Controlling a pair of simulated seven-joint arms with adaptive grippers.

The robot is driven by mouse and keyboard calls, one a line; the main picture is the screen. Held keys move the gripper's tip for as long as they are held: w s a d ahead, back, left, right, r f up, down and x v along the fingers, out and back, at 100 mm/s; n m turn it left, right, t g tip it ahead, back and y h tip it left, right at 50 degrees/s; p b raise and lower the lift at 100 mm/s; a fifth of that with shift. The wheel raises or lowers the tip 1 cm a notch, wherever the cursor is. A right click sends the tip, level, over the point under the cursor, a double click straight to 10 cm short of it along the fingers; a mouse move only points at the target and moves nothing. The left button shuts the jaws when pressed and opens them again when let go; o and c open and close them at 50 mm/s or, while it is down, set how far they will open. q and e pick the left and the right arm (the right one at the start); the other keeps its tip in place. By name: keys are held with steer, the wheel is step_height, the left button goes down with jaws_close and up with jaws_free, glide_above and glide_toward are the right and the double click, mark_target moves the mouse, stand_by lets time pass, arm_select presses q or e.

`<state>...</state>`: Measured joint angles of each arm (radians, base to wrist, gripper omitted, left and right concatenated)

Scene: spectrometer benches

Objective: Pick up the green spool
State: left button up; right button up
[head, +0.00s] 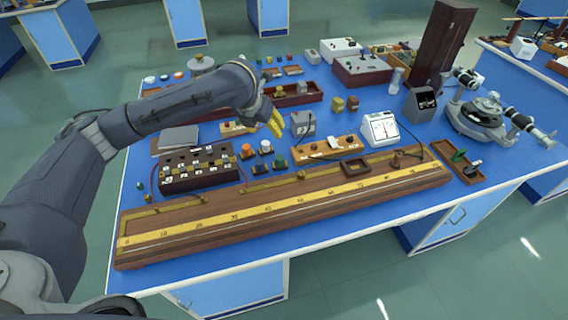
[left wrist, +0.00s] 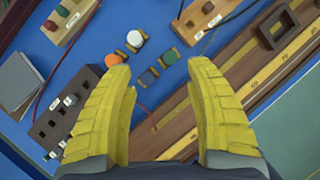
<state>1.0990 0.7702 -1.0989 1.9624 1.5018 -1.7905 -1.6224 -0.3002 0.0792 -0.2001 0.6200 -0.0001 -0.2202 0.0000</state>
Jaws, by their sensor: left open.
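The green spool (head: 280,161) stands on the blue tabletop in a small cluster, between the black-holed wooden box and the long ruler bench. In the left wrist view the green spool (left wrist: 169,56) shows between my two yellow fingers, beyond their tips, beside a blue spool (left wrist: 148,76). My left gripper (head: 276,123) is above the table, behind and above the cluster in the head view. It is open and empty; its fingers also show wide apart in the left wrist view (left wrist: 160,66). My right gripper is not visible.
An orange-topped spool (head: 247,151) and a white-topped spool (head: 266,147) stand close to the green one. The long wooden bench with a yellow scale (head: 285,207) lies in front. A holed wooden box (head: 199,170) is left, a yellowish wooden board (head: 327,149) right.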

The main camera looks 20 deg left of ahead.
arm_select(q)
steer(key=s+d+m+g, duration=0.1)
steer(key=s+d, duration=0.1)
steer(key=s, duration=0.1)
glide_toward(279, 158)
steer(key=shift+m, duration=0.3)
steer(key=x, duration=0.4)
steer(key=shift+w+d+f, duration=0.1)
steer(key=shift+f, duration=0.2)
steer(key=shift+x, duration=3.35)
steer(key=shift+w, duration=0.15)
steer(key=shift+c, duration=0.4)
jaws_close()
